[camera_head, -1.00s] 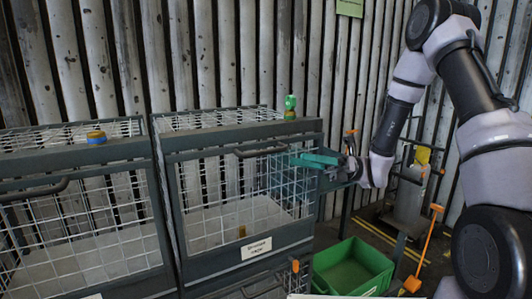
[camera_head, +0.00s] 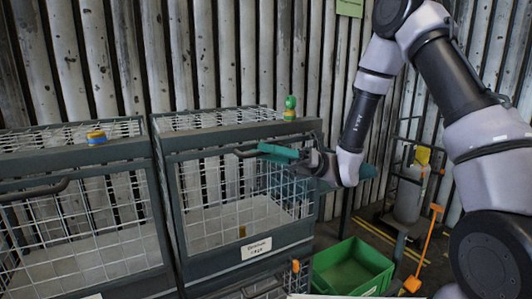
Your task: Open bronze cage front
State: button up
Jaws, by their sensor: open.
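A wire-mesh cage (camera_head: 215,205) with a dark frame stands in the middle. Its front is shut and carries a label plate (camera_head: 256,249) whose lettering I cannot read surely. A dark bar handle (camera_head: 244,153) runs along the top of this front. My gripper (camera_head: 276,152), with teal fingers, is open at the right part of the handle. The fingers cover that part, and I cannot tell whether they touch it. A second mesh cage (camera_head: 85,235) stands at the left, also shut, with its own handle (camera_head: 35,192). I cannot tell which cage is the bronze one.
A green figure (camera_head: 290,107) stands on the middle cage, and a yellow-and-blue round object (camera_head: 97,137) on the left one. A green crate (camera_head: 350,268) sits low at the right. An orange-handled tool (camera_head: 424,248) and a grey cylinder (camera_head: 409,195) stand further right.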

grip_shut()
dwell(1.4)
